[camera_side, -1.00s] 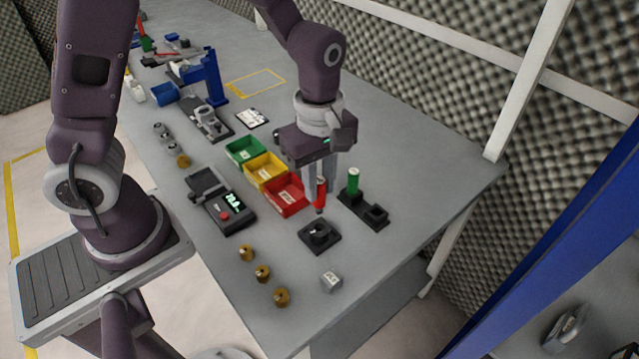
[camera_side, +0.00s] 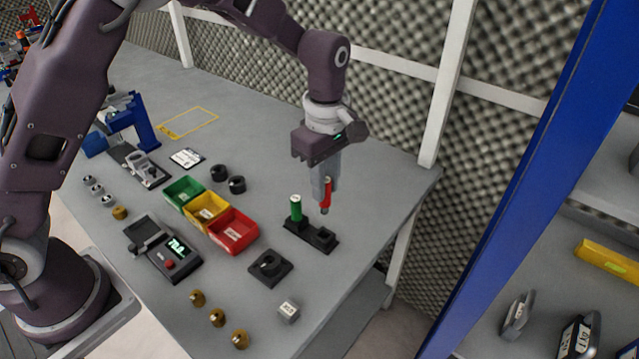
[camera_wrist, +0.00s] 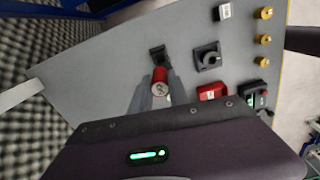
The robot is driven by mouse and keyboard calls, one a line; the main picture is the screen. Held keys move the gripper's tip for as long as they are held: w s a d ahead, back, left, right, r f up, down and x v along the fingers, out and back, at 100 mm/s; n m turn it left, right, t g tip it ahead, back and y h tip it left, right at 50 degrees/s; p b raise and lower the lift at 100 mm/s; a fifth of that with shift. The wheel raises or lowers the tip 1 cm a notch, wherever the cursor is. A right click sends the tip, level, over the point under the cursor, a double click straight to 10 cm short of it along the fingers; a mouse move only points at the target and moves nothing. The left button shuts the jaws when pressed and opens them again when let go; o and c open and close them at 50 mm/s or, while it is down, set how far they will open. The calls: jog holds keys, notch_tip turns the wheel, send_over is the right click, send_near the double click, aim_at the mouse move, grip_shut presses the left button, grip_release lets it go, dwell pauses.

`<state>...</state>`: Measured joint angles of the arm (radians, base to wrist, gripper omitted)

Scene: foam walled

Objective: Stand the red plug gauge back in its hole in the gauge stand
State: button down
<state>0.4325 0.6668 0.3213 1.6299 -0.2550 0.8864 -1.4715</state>
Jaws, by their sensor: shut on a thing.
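My gripper (camera_side: 325,190) is shut on the red plug gauge (camera_side: 327,194), holding it roughly upright with its metal tip down. The gauge hangs above the black gauge stand (camera_side: 303,236), near the square block with the empty hole at its right end. A gap shows between tip and stand. The green plug gauge (camera_side: 296,208) stands in the stand's other end. In the wrist view the red gauge's round labelled top (camera_wrist: 160,88) sits between the fingers, and part of the black stand (camera_wrist: 157,53) shows beyond it. The green gauge is not visible there.
A black fixture with a round knob (camera_side: 270,267) sits in front of the stand. Red (camera_side: 233,232), yellow (camera_side: 206,212) and green bins stand to the left. The table edge lies right of the stand.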

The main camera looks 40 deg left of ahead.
aim_at(324, 213)
jog(key=shift+f, duration=2.9)
jog(key=shift+f, duration=1.75)
jog(key=c, duration=1.2)
grip_release()
jog(key=shift+o, duration=0.2)
notch_tip(324, 213, up, 7)
jog(key=shift+r, duration=0.1)
